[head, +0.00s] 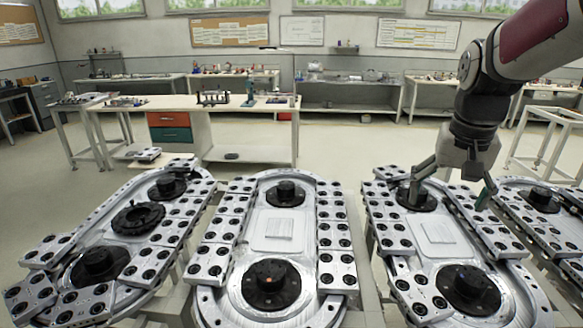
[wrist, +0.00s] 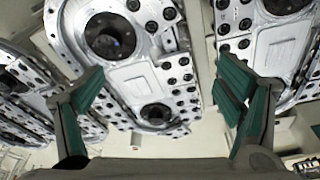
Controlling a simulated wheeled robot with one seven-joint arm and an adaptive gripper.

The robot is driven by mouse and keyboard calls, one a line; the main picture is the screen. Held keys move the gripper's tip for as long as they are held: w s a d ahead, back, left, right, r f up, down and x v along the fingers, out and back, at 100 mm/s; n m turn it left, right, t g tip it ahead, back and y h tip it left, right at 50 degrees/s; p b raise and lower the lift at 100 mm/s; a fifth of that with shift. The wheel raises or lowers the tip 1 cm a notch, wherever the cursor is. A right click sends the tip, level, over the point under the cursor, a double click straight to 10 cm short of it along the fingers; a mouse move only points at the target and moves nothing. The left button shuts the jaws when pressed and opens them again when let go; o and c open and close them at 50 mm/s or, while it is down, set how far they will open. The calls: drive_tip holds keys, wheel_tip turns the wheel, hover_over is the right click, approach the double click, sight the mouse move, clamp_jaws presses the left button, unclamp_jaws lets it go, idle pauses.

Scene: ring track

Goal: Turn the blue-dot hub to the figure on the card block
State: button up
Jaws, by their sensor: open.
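The near hub (head: 470,287) on the track under my arm is a black disc with a raised centre. A small bluish mark seems to show on it, but it is faint. My gripper (head: 448,196) is open over the far part of that track, its fingers spread around empty space. The left finger overlaps the far hub (head: 408,203) in the head view; I cannot tell whether they touch. In the wrist view the open fingers (wrist: 165,85) frame ring tracks and a dark hub (wrist: 108,38). I cannot make out a card block or a figure.
The neighbouring track has a near hub (head: 272,284) with an orange-red dot and a pale centre plate (head: 279,234). Another track (head: 113,246) stands at the left, and one (head: 548,215) at the right. Bolted blocks line the tracks. A workbench (head: 190,103) stands behind; open floor lies between.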

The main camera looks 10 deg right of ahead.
drive_tip(key=w+d+f+m+g+b, duration=0.1)
drive_tip(key=w+d+f+m+b, duration=0.2)
drive_tip(key=d+f, duration=0.85)
drive_tip(key=m+g+y, duration=0.1)
drive_tip(key=m, duration=0.1)
approach(474, 276)
wheel_tip(474, 276, down, 10)
drive_tip(key=shift+d+f+p, duration=0.1)
drive_tip(key=shift+d+p, duration=0.05)
drive_tip(key=shift+p, duration=0.5)
drive_tip(key=c, duration=1.1)
